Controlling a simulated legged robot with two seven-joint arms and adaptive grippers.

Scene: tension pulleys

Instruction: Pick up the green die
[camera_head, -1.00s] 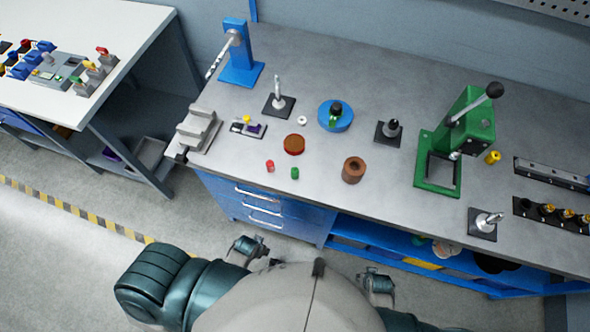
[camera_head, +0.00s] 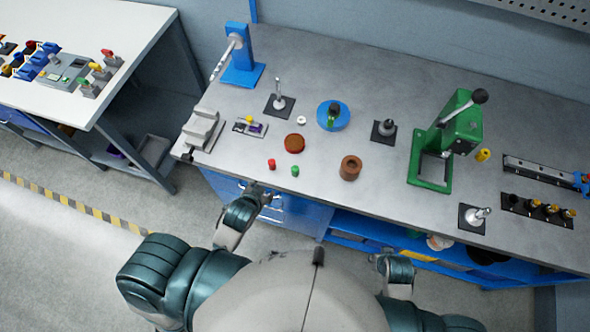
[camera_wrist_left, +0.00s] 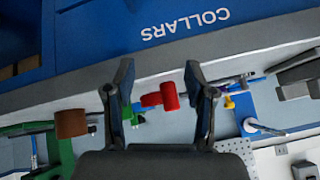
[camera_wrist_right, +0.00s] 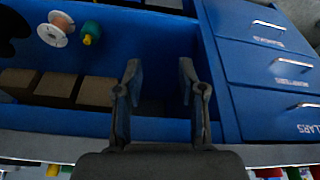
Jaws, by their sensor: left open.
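The green die (camera_head: 295,171) is a small green cylinder upright near the front edge of the grey bench, just right of a small red cylinder (camera_head: 271,164). My left gripper (camera_head: 265,192) is in front of the bench edge, short of both. In the left wrist view its fingers (camera_wrist_left: 160,88) are apart with nothing held; the red cylinder (camera_wrist_left: 160,96) shows between them, and the green die (camera_wrist_left: 127,112) is partly hidden by the left-hand finger. My right gripper (camera_head: 381,260) is low before the bench; the right wrist view shows its fingers (camera_wrist_right: 160,85) apart and empty.
A green press (camera_head: 425,175) stands right. Blue drawers (camera_head: 300,217) and an open shelf lie under the bench edge.

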